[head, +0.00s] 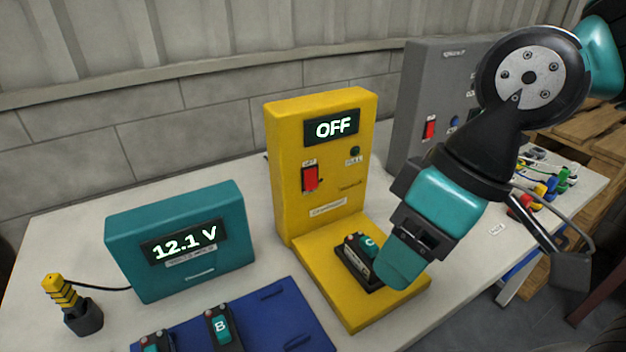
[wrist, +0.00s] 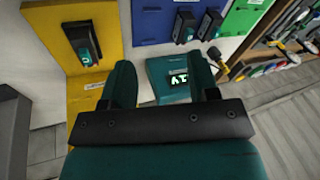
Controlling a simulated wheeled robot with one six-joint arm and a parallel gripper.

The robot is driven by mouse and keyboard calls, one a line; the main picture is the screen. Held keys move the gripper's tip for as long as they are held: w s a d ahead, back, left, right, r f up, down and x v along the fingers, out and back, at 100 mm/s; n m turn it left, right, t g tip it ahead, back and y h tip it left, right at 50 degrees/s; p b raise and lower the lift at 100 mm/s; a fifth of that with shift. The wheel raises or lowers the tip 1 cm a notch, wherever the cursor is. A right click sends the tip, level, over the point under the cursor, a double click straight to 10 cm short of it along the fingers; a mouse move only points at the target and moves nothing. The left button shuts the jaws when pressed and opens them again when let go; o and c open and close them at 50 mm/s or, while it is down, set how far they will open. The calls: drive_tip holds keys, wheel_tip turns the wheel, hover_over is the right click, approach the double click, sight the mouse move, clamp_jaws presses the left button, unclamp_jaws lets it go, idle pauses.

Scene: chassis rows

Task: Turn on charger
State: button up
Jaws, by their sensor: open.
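The yellow charger (head: 289,158) stands upright on the table, its display (head: 331,126) reading OFF. A red rocker switch (head: 310,177) sits on its front face, left of a small green lamp or button (head: 355,152). A battery marked C (head: 368,245) sits in the dock on the charger's yellow base (head: 350,305); the battery also shows in the wrist view (wrist: 84,48). My gripper (head: 402,268) is open and empty, above the right side of the base, beside the battery in the head view. Its two fingers (wrist: 161,75) show apart in the wrist view. The switch is out of the wrist view.
A teal meter (head: 125,245) reading 12.1 V stands left, with a yellow-black probe (head: 60,292) beside it. A blue tray (head: 290,310) holds batteries, one marked B (head: 221,328). A grey box (head: 405,110) with a red switch stands behind my arm. Coloured items lie at right.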

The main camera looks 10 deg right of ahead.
drive_tip(key=shift+w+r, duration=0.2)
drive_tip(key=shift+w, duration=0.2)
drive_tip(key=c, duration=0.3)
drive_tip(key=w+n+p, duration=0.1)
drive_tip(key=w, duration=0.1)
drive_tip(key=w+n+p, duration=0.1)
drive_tip(key=shift+w+a+r+n+t+y+p, duration=0.2)
drive_tip(key=shift+w+r+n+t+y+p, duration=0.1)
drive_tip(key=shift+w+r+p, duration=0.05)
clamp_jaws()
drive_tip(key=w+d+f+n+t+p, duration=0.1)
drive_tip(key=w+n+p, duration=0.3)
drive_tip(key=w, duration=0.4)
drive_tip(key=w+d+f+n+t+y+p, duration=0.1)
drive_tip(key=w+d+f+n+t+p, duration=0.1)
drive_tip(key=w+n, duration=0.4)
drive_tip(key=shift+w+d+f+n+p, duration=0.3)
drive_tip(key=shift+w+d+f+p, duration=0.1)
drive_tip(key=shift+w+p, duration=0.5)
